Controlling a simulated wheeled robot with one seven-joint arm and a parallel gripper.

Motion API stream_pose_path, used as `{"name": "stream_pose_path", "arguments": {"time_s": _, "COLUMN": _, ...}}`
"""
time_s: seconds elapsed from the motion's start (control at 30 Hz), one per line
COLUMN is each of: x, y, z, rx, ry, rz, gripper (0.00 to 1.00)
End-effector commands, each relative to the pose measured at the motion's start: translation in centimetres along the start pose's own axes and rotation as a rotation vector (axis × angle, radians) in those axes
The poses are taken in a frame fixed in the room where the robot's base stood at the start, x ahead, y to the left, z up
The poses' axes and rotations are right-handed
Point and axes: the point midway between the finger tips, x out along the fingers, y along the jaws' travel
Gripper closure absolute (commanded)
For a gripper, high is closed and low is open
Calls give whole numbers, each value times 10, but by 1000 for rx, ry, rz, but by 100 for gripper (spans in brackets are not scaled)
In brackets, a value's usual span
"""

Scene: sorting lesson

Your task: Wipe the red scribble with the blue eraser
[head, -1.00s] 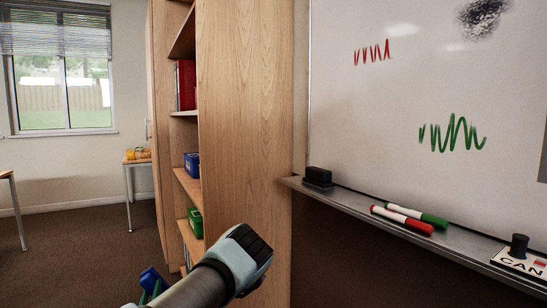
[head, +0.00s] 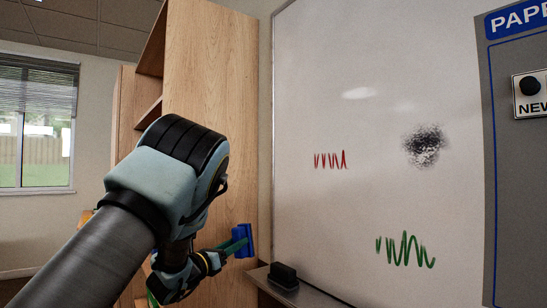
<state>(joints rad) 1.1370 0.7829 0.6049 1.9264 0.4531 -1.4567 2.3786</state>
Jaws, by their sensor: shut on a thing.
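The red scribble (head: 330,160) is a short zigzag on the left part of the whiteboard (head: 370,60). My gripper (head: 234,243) is shut on the blue eraser (head: 244,240). It holds the eraser in the air in front of the wooden cabinet, left of the whiteboard's edge and lower than the red scribble. The eraser looks apart from the board. My arm hides part of the cabinet, and the gripper's fingers hide part of the eraser.
A green scribble (head: 405,250) and a black smudge (head: 424,146) are on the board too. A black eraser (head: 284,276) sits on the ledge (head: 262,281) below. The wooden cabinet (head: 215,90) stands left. A grey panel (head: 512,180) borders the board's right side.

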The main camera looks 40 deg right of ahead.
Motion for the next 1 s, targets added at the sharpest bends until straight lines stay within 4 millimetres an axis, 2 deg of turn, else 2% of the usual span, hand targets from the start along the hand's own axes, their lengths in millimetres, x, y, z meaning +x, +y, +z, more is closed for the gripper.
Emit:
{"name": "stream_pose_path", "arguments": {"time_s": 0.03, "x": 10, "y": -19, "z": 34, "rx": 14, "ry": -5, "rz": -43, "gripper": 100}}
{"name": "stream_pose_path", "arguments": {"time_s": 0.2, "x": 29, "y": -77, "z": 108, "rx": 61, "ry": 9, "rz": -178, "gripper": 100}}
{"name": "stream_pose_path", "arguments": {"time_s": 0.4, "x": 36, "y": -135, "z": 181, "rx": 106, "ry": 17, "rz": -301, "gripper": 100}}
{"name": "stream_pose_path", "arguments": {"time_s": 0.5, "x": 36, "y": -155, "z": 205, "rx": 122, "ry": 19, "rz": -340, "gripper": 100}}
{"name": "stream_pose_path", "arguments": {"time_s": 0.7, "x": 36, "y": -172, "z": 225, "rx": 135, "ry": 22, "rz": -372, "gripper": 100}}
{"name": "stream_pose_path", "arguments": {"time_s": 1.0, "x": 57, "y": -181, "z": 223, "rx": 136, "ry": 24, "rz": -374, "gripper": 100}}
